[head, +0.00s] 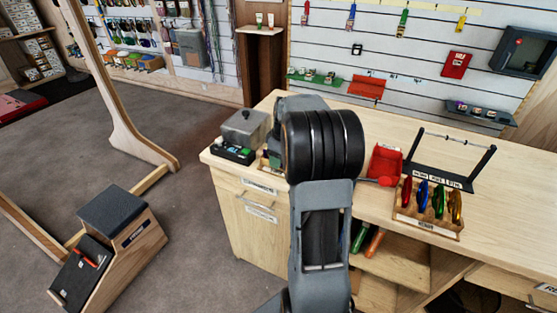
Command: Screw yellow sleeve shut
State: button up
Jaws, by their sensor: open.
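A wooden rack (428,222) on the right of the workbench holds red, blue, green and yellow-gold pieces that look like carabiners, standing in a row. The yellow-gold one (456,206) is at the right end. Its sleeve is too small to make out, so I cannot tell whether it is open or shut. A small yellow piece (461,21) also hangs on the slatted wall at the upper right. My arm fills the middle of the view in front of the bench. My gripper's fingers do not show, and the bench behind the arm is hidden.
A black frame with a bar (452,160) stands behind the rack. A red scoop-like tray (384,162) lies left of it. A grey box (245,129) and a black tray (235,154) stand at the bench's left end. The bench (500,198) is clear right of the rack.

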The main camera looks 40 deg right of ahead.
jog(key=shift+r, duration=0.2)
jog(key=shift+a+r+p, duration=0.1)
jog(key=shift+r+p, duration=0.95)
jog(key=shift+r, duration=0.15)
jog(key=shift+w+d+p, duration=0.25)
jog(key=shift+d+p, duration=0.05)
jog(key=shift+d, duration=0.3)
jog(key=shift+f, duration=0.15)
jog(key=shift+d+f+b, duration=0.1)
jog(key=shift+f+b, duration=1)
jog(key=shift+f, duration=0.25)
